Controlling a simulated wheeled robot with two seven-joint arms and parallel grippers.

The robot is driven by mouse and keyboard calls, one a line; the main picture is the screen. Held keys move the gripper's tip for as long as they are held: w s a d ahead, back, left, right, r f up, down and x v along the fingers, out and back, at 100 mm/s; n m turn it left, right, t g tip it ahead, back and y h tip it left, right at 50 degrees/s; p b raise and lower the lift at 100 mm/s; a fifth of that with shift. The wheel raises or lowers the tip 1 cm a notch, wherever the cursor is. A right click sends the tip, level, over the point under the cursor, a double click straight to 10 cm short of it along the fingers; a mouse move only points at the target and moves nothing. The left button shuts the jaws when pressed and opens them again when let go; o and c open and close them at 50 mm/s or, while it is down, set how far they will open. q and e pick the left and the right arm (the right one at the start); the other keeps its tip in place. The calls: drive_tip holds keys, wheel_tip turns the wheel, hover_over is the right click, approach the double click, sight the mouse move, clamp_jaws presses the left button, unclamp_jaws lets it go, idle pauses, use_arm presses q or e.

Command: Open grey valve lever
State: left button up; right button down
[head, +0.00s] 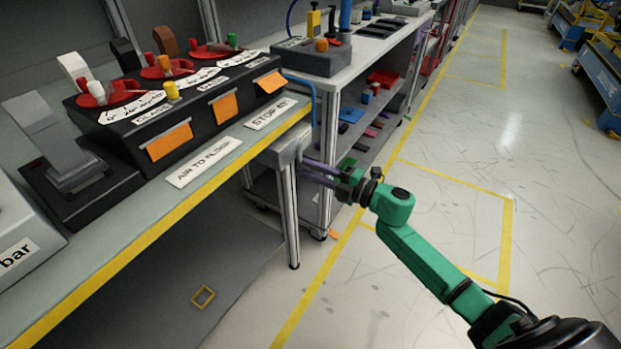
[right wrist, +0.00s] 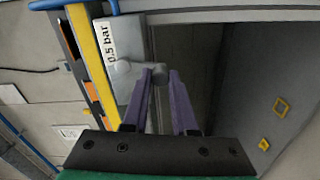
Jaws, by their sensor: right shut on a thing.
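The grey valve lever (right wrist: 160,76) shows in the right wrist view, beside a grey box with a "0.5 bar" label (right wrist: 108,44). A round grey knob-like part (right wrist: 123,66) sits on the box next to it. My right gripper (right wrist: 161,74) has purple fingers on both sides of the lever's end and is shut on it. In the head view my right gripper (head: 310,170) reaches in from the right to the bench's far end, below the top. The lever is too small and covered to make out there. My left gripper is in neither view.
The bench (head: 130,235) with a yellow edge carries a black panel (head: 150,125) with red dials and orange tags. A grey leg (head: 290,215) stands close to my right gripper. A shelf unit (head: 340,90) is behind it.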

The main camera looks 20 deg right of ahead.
drive_tip(key=shift+w+d+f+n+b, duration=0.1)
drive_tip(key=shift+d+f+n+b, duration=0.15)
drive_tip(key=shift+n+b, duration=0.25)
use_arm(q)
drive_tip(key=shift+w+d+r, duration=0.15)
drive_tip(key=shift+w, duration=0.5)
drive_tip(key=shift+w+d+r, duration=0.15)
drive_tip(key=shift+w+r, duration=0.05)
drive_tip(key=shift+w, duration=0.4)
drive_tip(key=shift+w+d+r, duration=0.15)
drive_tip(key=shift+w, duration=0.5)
use_arm(e)
drive_tip(key=shift+w+d+r+n, duration=0.1)
drive_tip(key=shift+w+r+n, duration=0.05)
drive_tip(key=shift+n, duration=0.45)
drive_tip(key=c, duration=0.7)
unclamp_jaws()
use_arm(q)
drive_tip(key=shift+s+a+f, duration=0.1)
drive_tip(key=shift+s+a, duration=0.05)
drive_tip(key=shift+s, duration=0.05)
use_arm(e)
drive_tip(key=v, duration=1.4)
drive_tip(key=shift+s+d, duration=0.2)
drive_tip(key=shift+s, duration=0.05)
